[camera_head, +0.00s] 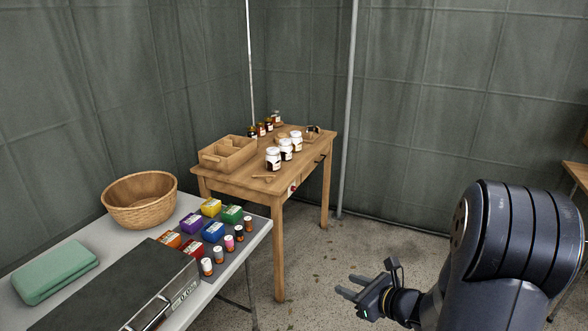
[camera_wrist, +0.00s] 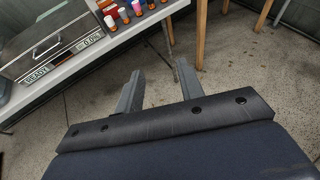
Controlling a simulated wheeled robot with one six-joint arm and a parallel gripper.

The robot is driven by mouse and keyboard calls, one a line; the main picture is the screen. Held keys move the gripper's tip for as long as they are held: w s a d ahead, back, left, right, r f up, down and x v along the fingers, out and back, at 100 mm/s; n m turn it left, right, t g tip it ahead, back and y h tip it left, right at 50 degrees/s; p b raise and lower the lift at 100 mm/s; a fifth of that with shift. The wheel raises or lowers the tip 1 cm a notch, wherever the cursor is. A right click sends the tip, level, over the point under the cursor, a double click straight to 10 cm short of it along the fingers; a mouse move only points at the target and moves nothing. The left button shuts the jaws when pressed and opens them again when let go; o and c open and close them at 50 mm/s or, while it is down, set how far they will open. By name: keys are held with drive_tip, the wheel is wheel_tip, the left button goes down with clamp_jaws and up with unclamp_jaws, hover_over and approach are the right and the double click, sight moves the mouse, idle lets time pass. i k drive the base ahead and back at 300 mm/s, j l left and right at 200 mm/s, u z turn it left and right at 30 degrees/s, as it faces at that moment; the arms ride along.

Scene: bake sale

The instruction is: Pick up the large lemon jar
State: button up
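Three large jars with white lids stand in a row on the wooden table: a front jar (camera_head: 273,160), a middle jar (camera_head: 286,150) and a rear jar (camera_head: 296,141). Their labels are too small to read, so I cannot tell which is lemon. Several smaller dark jars (camera_head: 261,129) stand at the table's back. My gripper (camera_head: 348,286) is open and empty, low over the floor, right of and well apart from the tables. Its two spread fingers also show in the wrist view (camera_wrist: 160,75), with no jar between them.
The wooden table (camera_head: 231,180) also bears a wooden divided tray (camera_head: 227,154). A pole (camera_head: 348,110) stands behind. Floor between is clear.

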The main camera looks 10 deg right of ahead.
sight(295, 136)
drive_tip(key=i+l+u, duration=0.1)
drive_tip(key=i, duration=0.4)
drive_tip(key=i+l, duration=0.25)
drive_tip(key=i, duration=0.25)
drive_tip(key=i+l+u, duration=0.15)
drive_tip(key=i, duration=0.35)
drive_tip(key=i+l, duration=0.3)
drive_tip(key=i, duration=0.2)
drive_tip(key=i+l+u, duration=0.15)
drive_tip(key=i, duration=0.35)
drive_tip(key=i+l, duration=0.4)
drive_tip(key=i+u, duration=0.05)
drive_tip(key=i, duration=0.05)
